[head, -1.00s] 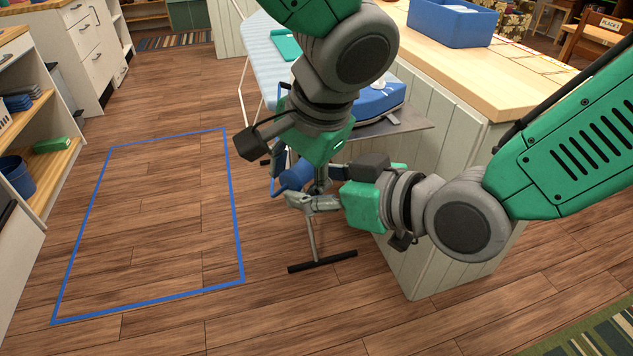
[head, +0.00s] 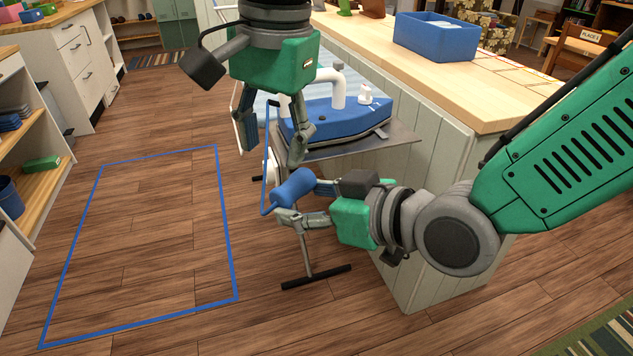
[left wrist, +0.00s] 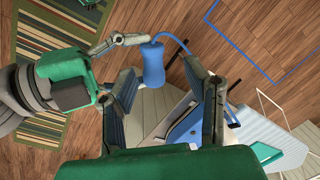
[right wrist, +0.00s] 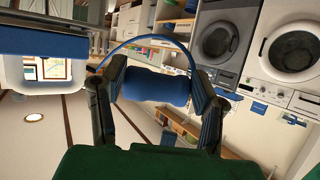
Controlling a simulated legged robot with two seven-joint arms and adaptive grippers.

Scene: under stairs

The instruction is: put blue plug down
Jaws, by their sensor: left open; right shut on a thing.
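The blue plug (head: 293,188), a thick rounded piece with a thin blue cord, is held by my right gripper (head: 303,202) in front of the ironing board. In the right wrist view the plug (right wrist: 155,87) lies crosswise between the two fingers. My left gripper (head: 273,138) is open and empty above the plug, fingers pointing down. In the left wrist view the plug (left wrist: 153,65) shows beyond the open fingers, apart from them. The blue iron station (head: 335,120) with a white pipe-like part sits on the board's grey end plate (head: 375,140).
A wooden-topped counter (head: 500,100) with a blue bin (head: 437,37) stands right of the board. The board's dark foot bar (head: 316,277) is on the floor below. A blue-outlined rectangle (head: 70,250) encloses clear floor at left, beside open shelves (head: 45,180).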

